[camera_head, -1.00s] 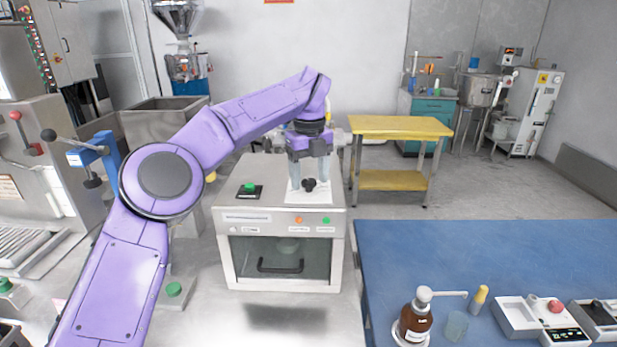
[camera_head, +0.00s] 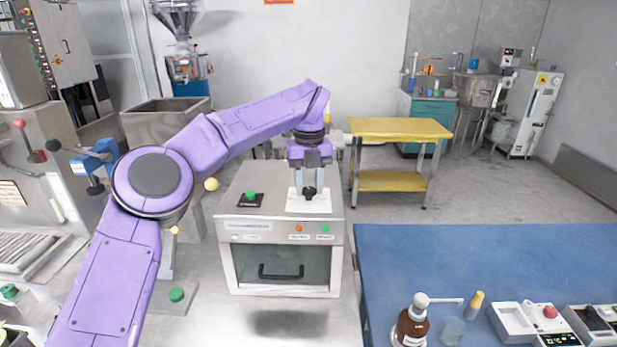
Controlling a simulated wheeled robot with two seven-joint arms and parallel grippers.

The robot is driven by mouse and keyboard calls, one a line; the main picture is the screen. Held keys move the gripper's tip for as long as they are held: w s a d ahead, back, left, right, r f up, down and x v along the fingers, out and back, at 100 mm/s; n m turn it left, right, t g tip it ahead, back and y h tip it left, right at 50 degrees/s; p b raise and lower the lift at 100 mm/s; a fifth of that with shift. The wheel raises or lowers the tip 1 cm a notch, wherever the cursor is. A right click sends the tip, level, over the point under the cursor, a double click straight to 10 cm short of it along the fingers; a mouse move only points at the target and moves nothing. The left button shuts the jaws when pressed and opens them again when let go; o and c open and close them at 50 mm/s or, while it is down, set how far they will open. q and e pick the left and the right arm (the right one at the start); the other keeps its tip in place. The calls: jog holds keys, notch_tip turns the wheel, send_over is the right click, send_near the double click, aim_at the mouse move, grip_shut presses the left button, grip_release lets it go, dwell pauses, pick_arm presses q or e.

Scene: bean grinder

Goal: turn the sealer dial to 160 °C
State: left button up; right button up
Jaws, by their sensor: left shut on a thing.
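The sealer (camera_head: 281,228) is a grey metal box with a glass front and a black handle, standing at the centre of the view. Its dial (camera_head: 309,194) is a small black knob on a white plate (camera_head: 300,206) on the top. My left gripper (camera_head: 309,189) points straight down from above, with its grey fingers shut on the dial. The scale marks on the plate are too small to read, so the dial's setting cannot be told. My right gripper is not in view.
A green button (camera_head: 250,196) sits on the sealer's top, left of the dial. A yellow cart (camera_head: 399,128) stands behind. Open floor lies between.

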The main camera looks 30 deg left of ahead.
aim_at(308, 189)
pick_arm(q)
jog(key=shift+r+m+p, duration=0.1)
jog(key=shift+m+p, duration=0.85)
jog(key=shift+m, duration=0.35)
jog(key=o, duration=1.1)
jog(key=shift+c, duration=0.2)
notch_tip(308, 189, up, 10)
jog(key=p, duration=0.2)
jog(key=shift+r, duration=0.2)
jog(key=shift+a, duration=0.15)
